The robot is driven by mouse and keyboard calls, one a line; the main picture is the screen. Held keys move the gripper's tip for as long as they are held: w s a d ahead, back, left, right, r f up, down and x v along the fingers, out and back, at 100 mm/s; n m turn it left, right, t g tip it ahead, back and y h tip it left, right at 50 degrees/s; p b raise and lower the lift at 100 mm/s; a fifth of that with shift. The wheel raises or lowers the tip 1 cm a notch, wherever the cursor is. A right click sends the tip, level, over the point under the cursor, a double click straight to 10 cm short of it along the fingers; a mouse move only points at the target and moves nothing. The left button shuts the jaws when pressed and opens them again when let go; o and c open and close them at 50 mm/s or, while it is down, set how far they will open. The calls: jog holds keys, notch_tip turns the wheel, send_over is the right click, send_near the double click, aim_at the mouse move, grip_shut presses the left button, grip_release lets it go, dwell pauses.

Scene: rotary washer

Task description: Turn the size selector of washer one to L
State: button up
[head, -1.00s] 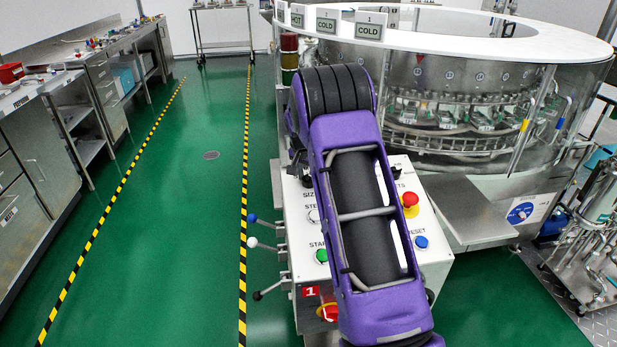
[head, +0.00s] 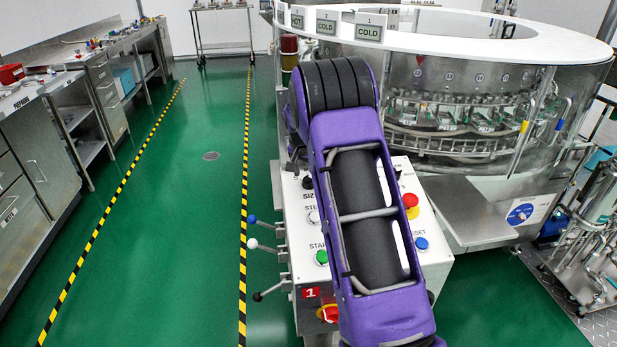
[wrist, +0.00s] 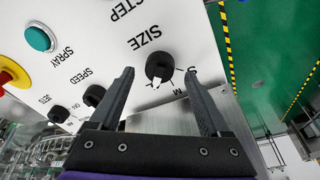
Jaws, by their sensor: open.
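The size selector (wrist: 160,67) is a round black knob under the word SIZE on the white control panel (head: 296,238) of washer one. In the wrist view an S and an M show beside it; I cannot make out the L. A white mark shows at the knob's lower edge, but its exact setting is unclear. My gripper (wrist: 160,73) is open, its two black fingers on either side of the knob with gaps between. I see no contact.
The speed knob (wrist: 94,95) sits close to one finger. A teal spray button (wrist: 40,38) and a red-and-yellow stop button (head: 411,202) are on the panel. Levers (head: 262,244) stick out on its left side. The green floor to the left is clear.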

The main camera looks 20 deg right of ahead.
jog(key=p+v, duration=0.1)
jog(key=v, duration=1.4)
jog(key=shift+r, duration=0.25)
jog(key=shift+s+a, duration=0.1)
jog(key=shift+a, duration=0.1)
